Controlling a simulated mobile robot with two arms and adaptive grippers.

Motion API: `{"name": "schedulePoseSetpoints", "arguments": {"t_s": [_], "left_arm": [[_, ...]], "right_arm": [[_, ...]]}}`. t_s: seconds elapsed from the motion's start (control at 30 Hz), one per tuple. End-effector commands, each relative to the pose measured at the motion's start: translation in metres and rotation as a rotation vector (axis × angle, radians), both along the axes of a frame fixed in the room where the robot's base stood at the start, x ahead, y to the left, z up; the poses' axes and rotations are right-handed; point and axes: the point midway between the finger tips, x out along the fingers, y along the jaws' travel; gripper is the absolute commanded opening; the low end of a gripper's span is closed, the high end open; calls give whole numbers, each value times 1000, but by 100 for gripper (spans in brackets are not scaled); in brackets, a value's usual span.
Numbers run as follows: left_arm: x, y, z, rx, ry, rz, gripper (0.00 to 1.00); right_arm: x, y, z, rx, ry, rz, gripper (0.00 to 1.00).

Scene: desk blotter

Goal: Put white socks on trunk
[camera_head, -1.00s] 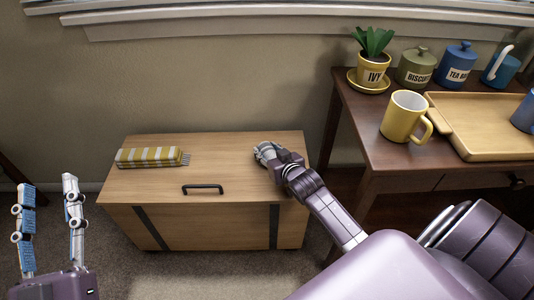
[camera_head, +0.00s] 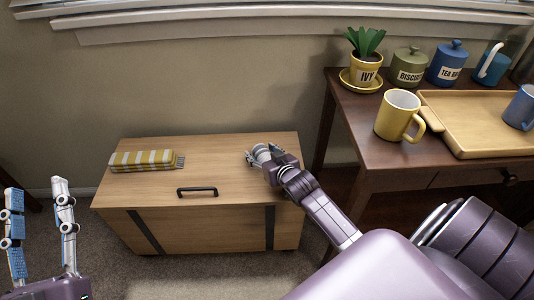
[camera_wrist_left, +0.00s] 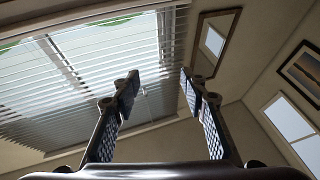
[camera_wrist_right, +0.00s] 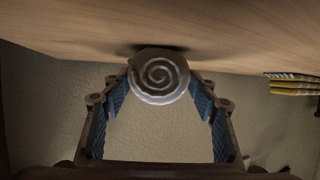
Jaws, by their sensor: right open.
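The wooden trunk (camera_head: 225,180) stands shut against the wall, with a black handle on its lid. The white socks, rolled into a ball (camera_head: 262,151), rest on the right part of the lid; their spiral end (camera_wrist_right: 158,76) shows in the right wrist view. My right gripper (camera_head: 265,157) is low over the lid with its fingers apart, one on each side of the socks. In the right wrist view a gap shows beside the roll, though contact at the tips is hard to tell. My left gripper (camera_head: 38,205) is open, empty and raised at the left, away from the trunk.
A folded yellow-striped cloth (camera_head: 140,160) lies on the lid's left part. At right, a dark wooden table (camera_head: 350,125) holds a yellow mug (camera_head: 397,115), a potted plant (camera_head: 366,68), canisters and a tray (camera_head: 475,118). The lid's middle is clear.

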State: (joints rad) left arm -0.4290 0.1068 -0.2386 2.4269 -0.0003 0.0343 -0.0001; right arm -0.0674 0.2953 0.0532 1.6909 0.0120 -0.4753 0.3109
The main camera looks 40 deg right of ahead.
Motion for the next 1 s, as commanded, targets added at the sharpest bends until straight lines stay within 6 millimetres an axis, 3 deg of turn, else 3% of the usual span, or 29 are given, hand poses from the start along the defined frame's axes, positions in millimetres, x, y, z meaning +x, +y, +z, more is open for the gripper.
{"name": "schedulePoseSetpoints", "arguments": {"t_s": [0.17, 0.47, 0.8, 1.0], "left_arm": [[10, 2, -26, 37, 132, 10, 40], [18, 9, -95, 120, 446, 27, 40], [-4, 24, -173, 206, 795, 48, 40], [-20, 32, -200, 237, 925, 56, 40]], "right_arm": [[-14, 2, 6, 0, 3, 0, 54], [-48, 8, 20, 0, 3, 0, 54], [-88, 14, 37, 1, 3, 0, 54], [-103, 16, 43, 1, 2, 0, 54]]}}
